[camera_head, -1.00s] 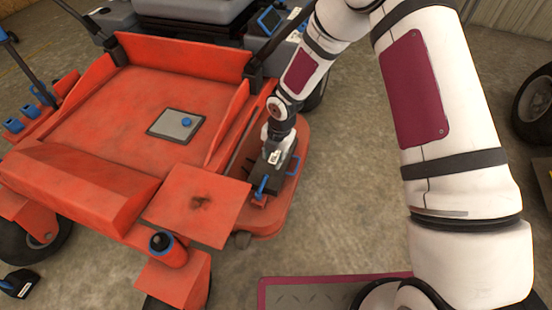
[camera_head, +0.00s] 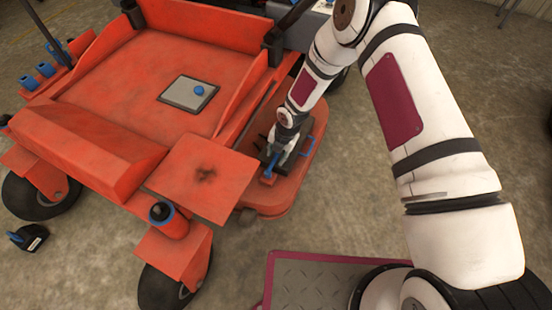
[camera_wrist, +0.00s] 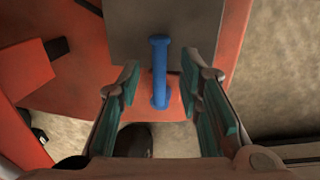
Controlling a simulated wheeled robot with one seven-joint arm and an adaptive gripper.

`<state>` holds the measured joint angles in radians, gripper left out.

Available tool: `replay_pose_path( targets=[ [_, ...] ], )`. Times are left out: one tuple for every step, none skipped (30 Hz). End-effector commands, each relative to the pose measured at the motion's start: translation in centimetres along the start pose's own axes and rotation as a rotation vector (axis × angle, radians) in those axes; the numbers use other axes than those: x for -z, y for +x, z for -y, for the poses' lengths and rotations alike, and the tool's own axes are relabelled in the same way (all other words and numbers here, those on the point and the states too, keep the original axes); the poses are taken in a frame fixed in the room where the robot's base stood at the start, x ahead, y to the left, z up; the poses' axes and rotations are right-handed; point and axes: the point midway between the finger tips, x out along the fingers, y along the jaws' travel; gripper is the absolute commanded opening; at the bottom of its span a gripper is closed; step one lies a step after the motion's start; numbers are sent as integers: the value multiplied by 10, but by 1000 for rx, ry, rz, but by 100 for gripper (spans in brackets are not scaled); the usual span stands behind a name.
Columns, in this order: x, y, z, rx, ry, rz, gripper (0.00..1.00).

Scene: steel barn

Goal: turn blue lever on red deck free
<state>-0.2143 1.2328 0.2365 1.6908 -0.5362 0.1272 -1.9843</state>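The blue lever (camera_head: 269,174) stands at a dark grey box on the red deck (camera_head: 290,196) at the mower's side. In the wrist view the lever (camera_wrist: 160,72) is a straight blue bar with a rounded end, in front of a grey block (camera_wrist: 165,25). My gripper (camera_head: 278,160) is at the lever in the head view. In the wrist view my gripper (camera_wrist: 163,95) is open, with one teal-padded finger on each side of the lever and a gap on both sides. The red deck (camera_wrist: 235,45) shows behind. The lever's base is partly hard to make out.
A blue handle (camera_head: 308,145) rises beside the box on the deck. A red plate (camera_head: 204,176) and a blue-ringed post (camera_head: 162,212) stand to the left. A grey panel with a blue knob (camera_head: 188,94) lies on the mower floor. Concrete floor is clear to the right.

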Motion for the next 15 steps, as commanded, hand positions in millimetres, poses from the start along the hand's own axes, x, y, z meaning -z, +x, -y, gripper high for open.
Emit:
replay_pose_path(
  targets=[
    [0, 8, 0, 0, -1, 0, 33],
    [0, 11, 0, 0, 0, 0, 33],
    [0, 14, 0, 0, 0, 0, 33],
    [0, 16, 0, 0, 1, 0, 33],
    [0, 18, 0, 0, 1, 0, 33],
    [0, 19, 0, 0, 1, 0, 33],
    [0, 20, 0, 0, 1, 0, 33],
    [0, 21, 0, 0, 1, 0, 33],
    [0, 21, 0, 0, 1, 0, 33],
    [0, 21, 0, 0, 1, 0, 33],
    [0, 21, 0, 0, 1, 1, 33],
    [0, 21, 0, 0, 1, 1, 33],
    [0, 21, 0, 0, 1, 1, 33],
    [0, 21, 0, 0, 1, 0, 33],
    [0, 21, 0, 0, 1, 0, 33]
  ],
)
